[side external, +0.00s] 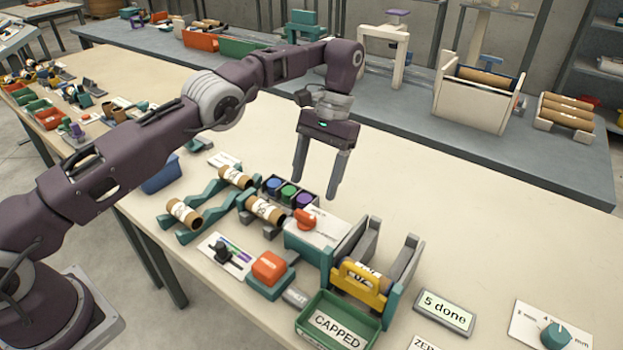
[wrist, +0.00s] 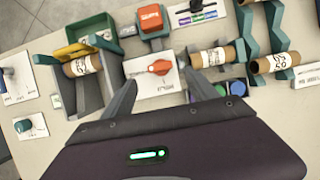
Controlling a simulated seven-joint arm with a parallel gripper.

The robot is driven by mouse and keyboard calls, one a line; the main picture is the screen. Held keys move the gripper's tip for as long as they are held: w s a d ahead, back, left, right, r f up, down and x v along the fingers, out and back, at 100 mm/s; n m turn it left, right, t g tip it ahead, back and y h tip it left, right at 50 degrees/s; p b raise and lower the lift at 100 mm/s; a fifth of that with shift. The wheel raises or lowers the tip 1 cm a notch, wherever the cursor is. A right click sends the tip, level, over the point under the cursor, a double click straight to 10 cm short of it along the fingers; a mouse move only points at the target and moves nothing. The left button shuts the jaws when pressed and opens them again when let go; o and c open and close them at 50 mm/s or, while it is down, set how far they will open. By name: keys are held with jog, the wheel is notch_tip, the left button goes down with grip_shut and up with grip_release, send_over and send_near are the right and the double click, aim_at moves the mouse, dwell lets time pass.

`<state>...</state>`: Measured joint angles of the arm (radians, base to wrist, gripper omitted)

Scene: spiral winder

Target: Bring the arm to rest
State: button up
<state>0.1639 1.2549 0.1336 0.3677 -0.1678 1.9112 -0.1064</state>
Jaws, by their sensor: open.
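My gripper (side external: 317,175) hangs pointing down above the table, with its two fingers spread and nothing between them. In the side external view it is above and behind the tray of coloured caps and the orange-knob panel. In the wrist view the open fingers (wrist: 159,90) frame the panel with the orange knob (wrist: 160,67). A cardboard tube with a label (side external: 370,277) sits in the teal and grey winder cradle (side external: 397,282), behind a yellow handle (side external: 357,279).
A green "CAPPED" bin (side external: 309,338) stands at the front edge, beside an orange button box (side external: 270,269). The cream table (side external: 440,190) is clear behind and right of my gripper.

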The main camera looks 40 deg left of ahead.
jog(key=s+a+r+t, duration=0.2)
jog(key=s+r, duration=0.2)
jog(key=r, duration=0.6)
jog(key=s+a+r+t, duration=0.2)
jog(key=s+a+r, duration=0.15)
jog(key=r, duration=0.65)
jog(key=s+a+r+t, duration=0.1)
jog(key=s+r+t, duration=0.2)
jog(key=s, duration=0.9)
jog(key=s+f+t, duration=0.1)
jog(key=s+f, duration=0.2)
jog(key=s, duration=0.3)
jog(key=s+a+f+t, duration=0.1)
jog(key=s+f+t, duration=0.1)
jog(key=s+f, duration=0.2)
jog(key=s, duration=0.3)
jog(key=shift+a, duration=0.25)
